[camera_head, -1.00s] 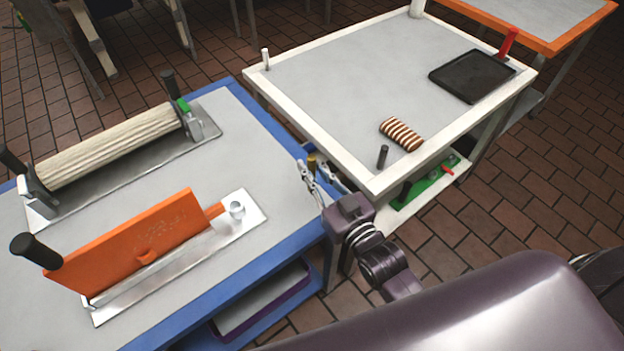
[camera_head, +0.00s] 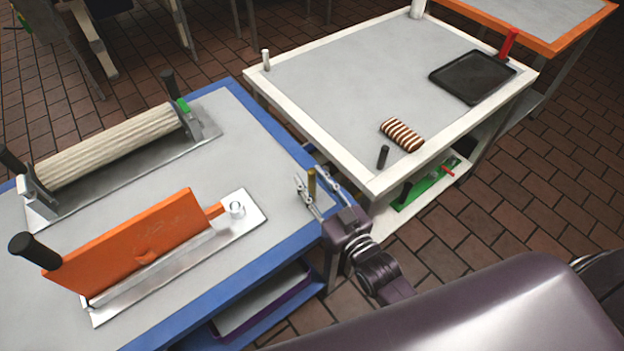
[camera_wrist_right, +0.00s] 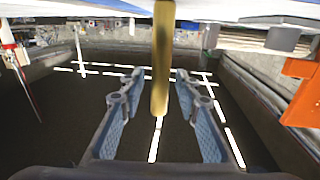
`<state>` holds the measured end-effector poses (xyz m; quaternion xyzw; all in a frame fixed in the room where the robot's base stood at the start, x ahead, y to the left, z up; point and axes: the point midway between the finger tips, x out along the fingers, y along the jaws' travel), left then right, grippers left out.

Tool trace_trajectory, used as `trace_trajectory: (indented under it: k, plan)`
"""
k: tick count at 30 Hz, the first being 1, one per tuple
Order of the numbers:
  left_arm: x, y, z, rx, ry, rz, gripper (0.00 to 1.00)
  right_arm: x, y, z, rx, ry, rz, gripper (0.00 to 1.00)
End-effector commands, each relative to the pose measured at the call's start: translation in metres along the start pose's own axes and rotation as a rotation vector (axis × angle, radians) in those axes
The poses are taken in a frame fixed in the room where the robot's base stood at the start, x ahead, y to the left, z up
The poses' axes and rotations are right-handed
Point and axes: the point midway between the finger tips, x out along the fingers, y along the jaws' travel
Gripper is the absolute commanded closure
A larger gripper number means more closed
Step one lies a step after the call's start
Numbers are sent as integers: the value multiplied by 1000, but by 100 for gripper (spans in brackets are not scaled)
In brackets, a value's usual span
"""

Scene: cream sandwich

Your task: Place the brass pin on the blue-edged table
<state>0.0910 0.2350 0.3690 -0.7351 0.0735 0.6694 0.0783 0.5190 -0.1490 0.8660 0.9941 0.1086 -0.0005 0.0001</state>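The brass pin (camera_head: 311,183) is upright near the right-hand corner of the blue-edged table (camera_head: 285,238). It also shows in the right wrist view (camera_wrist_right: 161,60), between the fingers with a gap on each side. My right gripper (camera_head: 309,181) is open around it, and it also shows in the right wrist view (camera_wrist_right: 158,82). The pin's foot is cut off in the wrist view, so I cannot tell for sure whether it rests on the table. My left gripper is not in view.
An orange plate (camera_head: 135,243) stands in a metal holder on the blue-edged table, with a ribbed roller (camera_head: 110,145) behind it. A white-edged table (camera_head: 345,90) adjoins, bearing a striped roll (camera_head: 402,134), a dark peg (camera_head: 383,157) and a black tray (camera_head: 472,76).

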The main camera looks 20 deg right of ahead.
Motion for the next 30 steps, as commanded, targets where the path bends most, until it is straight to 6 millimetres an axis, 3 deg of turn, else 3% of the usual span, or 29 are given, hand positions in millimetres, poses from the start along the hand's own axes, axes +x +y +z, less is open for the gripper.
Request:
trace_trajectory:
  k: [11, 24, 30]
  plan:
    - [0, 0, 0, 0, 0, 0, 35, -7, 0, -2, 0, -2, 0, 69]
    - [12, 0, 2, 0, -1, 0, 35, -90, 0, 0, 0, -4, -1, 69]
    - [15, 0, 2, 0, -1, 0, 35, -113, 0, -2, 0, -2, 0, 69]
